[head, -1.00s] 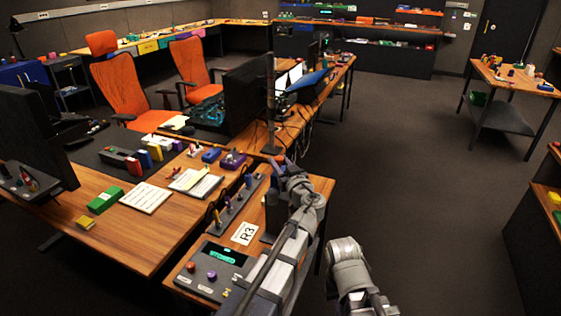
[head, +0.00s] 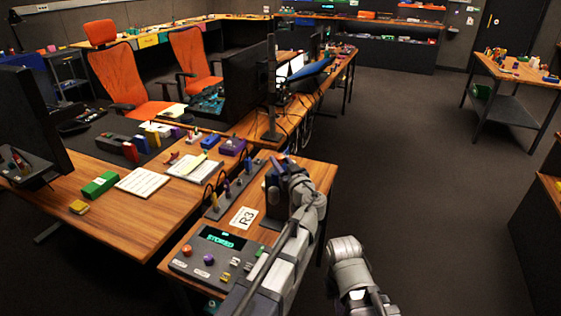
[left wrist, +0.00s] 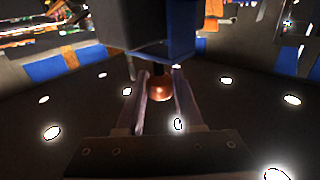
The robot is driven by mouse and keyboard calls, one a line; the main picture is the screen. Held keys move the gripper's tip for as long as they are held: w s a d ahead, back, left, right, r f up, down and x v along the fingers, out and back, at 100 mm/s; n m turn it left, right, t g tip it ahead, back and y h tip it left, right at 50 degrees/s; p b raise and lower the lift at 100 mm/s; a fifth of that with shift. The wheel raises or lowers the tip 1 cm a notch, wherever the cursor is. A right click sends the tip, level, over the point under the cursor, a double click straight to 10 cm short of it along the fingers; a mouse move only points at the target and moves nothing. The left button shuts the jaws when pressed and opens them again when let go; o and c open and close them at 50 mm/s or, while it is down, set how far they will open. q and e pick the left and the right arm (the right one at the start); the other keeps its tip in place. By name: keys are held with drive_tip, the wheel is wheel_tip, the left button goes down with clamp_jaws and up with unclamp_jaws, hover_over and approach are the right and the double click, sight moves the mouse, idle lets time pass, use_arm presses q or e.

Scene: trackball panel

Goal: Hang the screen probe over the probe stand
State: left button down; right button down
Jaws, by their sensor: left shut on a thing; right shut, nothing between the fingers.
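My left gripper (head: 279,166) is at the right part of the near wooden table, beside a dark upright stand (head: 273,203) that looks like the probe stand. In the left wrist view the fingers (left wrist: 161,92) are shut on a small coppery rounded piece (left wrist: 160,88) with a dark stem, apparently the screen probe. A dark box with a blue edge (left wrist: 182,42) is just beyond the fingers. I cannot tell whether the probe touches the stand. In the head view the gripper hides the probe. My right gripper is not in view; only part of that arm shows.
A control panel with a lit "STORED" display (head: 219,239), an R3 card (head: 244,218) and a dark strip of coloured plugs (head: 232,190) occupy the near table. A monitor (head: 247,88) stands behind. The floor at right (head: 430,190) is clear.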

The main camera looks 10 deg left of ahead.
use_arm(q)
drive_tip(key=shift+f, duration=0.45)
drive_tip(key=shift+c, duration=2.3)
unclamp_jaws()
drive_tip(key=shift+s, duration=0.1)
